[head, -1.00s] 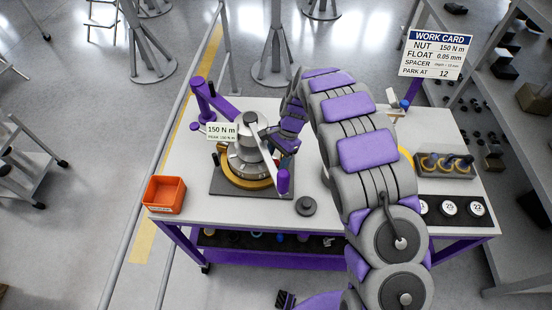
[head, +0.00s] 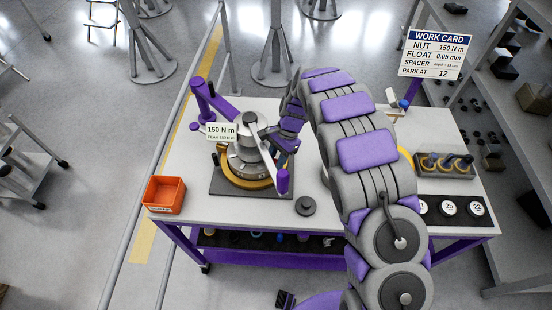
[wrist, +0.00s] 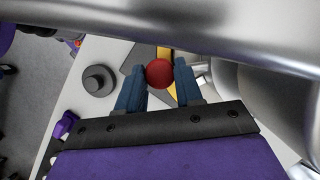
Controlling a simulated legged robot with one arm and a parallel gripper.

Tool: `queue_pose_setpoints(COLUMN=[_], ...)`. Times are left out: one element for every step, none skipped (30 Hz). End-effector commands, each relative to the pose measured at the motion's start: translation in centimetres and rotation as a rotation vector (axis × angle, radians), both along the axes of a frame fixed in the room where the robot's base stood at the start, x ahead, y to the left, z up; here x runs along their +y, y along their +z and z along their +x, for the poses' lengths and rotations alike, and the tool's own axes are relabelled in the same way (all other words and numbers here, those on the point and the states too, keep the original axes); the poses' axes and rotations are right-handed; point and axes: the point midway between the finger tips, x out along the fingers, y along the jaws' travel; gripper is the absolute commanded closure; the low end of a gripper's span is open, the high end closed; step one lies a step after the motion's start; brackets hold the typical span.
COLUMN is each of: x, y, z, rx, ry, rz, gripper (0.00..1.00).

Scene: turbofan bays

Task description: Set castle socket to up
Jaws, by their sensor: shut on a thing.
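The silver tool stack (head: 247,150) stands upright on a gold ring (head: 238,182) on the dark plate. A grey bar with a purple grip (head: 282,181) slants down from its upper right side. I cannot tell which part is the castle socket. My gripper (head: 288,152) is at the right side of the stack, partly hidden by it and the bar. In the wrist view my gripper (wrist: 159,80) has its two blue fingers shut on a red round knob (wrist: 160,73). What the knob is joined to is hidden.
A 150 N m label (head: 221,132) and purple arm (head: 211,99) stand left of the stack. An orange bin (head: 164,195) is at the left corner. A black disc (head: 306,206) lies in front.

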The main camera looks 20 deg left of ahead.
Motion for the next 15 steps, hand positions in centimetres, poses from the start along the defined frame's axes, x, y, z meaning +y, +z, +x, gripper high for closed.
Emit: queue_pose_setpoints(x=[0.2, 0.2, 0.2, 0.2, 0.2, 0.2, 0.2, 0.2, 0.2, 0.2, 0.3, 0.3, 0.3, 0.3, 0.3], y=[0.9, 1.4, 2.1, 2.7, 3.1, 3.6, 3.8, 3.9, 3.9, 3.8, 3.8, 3.8, 3.8, 3.8, 3.8], z=[0.2, 0.2, 0.2, 0.3, 0.3, 0.3, 0.2, 0.2, 0.2, 0.2, 0.2, 0.2, 0.2, 0.2, 0.1], rx=[-0.006, -0.008, -0.009, -0.011, -0.011, -0.011, -0.01, -0.01, -0.009, -0.009, -0.009, -0.009, -0.01, -0.01, -0.01], ry=[-0.001, -0.001, -0.002, -0.002, -0.003, -0.004, -0.004, -0.004, -0.003, -0.003, -0.004, -0.004, -0.003, -0.003, -0.003], rz=[0.005, 0.005, 0.006, 0.006, 0.007, 0.007, 0.007, 0.007, 0.007, 0.007, 0.008, 0.008, 0.008, 0.008, 0.008], gripper=[1.0, 1.0, 1.0, 1.0, 1.0, 1.0, 1.0, 1.0, 1.0, 1.0, 1.0, 1.0, 1.0, 1.0, 0.64])
